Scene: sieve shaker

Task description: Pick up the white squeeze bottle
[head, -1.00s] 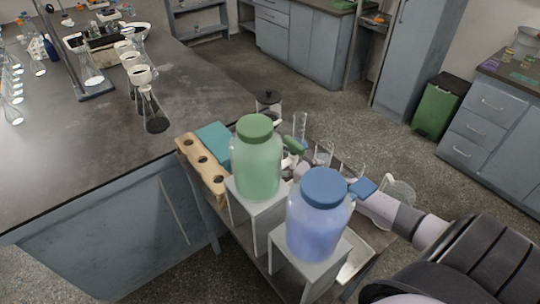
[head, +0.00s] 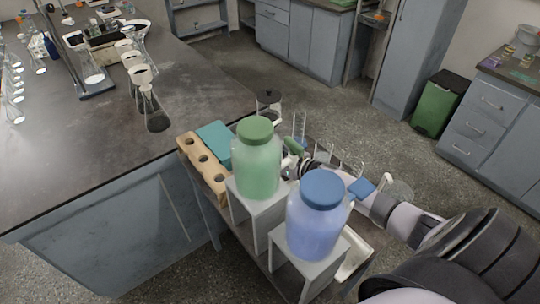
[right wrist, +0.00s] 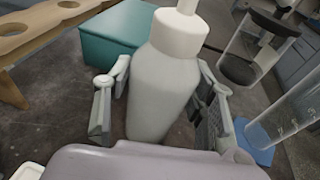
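The white squeeze bottle (right wrist: 163,88) stands upright in the right wrist view, between the two fingers of my right gripper (right wrist: 163,108). The fingers are open, one on each side of the bottle, with narrow gaps seeming to show; contact is hard to judge. In the head view my right gripper (head: 297,160) reaches in from the right behind the blue-lidded jar. There the bottle is mostly or wholly hidden behind the green-lidded jar. My left gripper is not in view.
The green jar (head: 257,165) and blue jar (head: 315,220) stand on grey risers close to my right arm. A teal box (right wrist: 118,35), a wooden rack (head: 203,160), a glass press with a black lid (right wrist: 262,45) and a graduated cylinder (right wrist: 290,110) are near the bottle.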

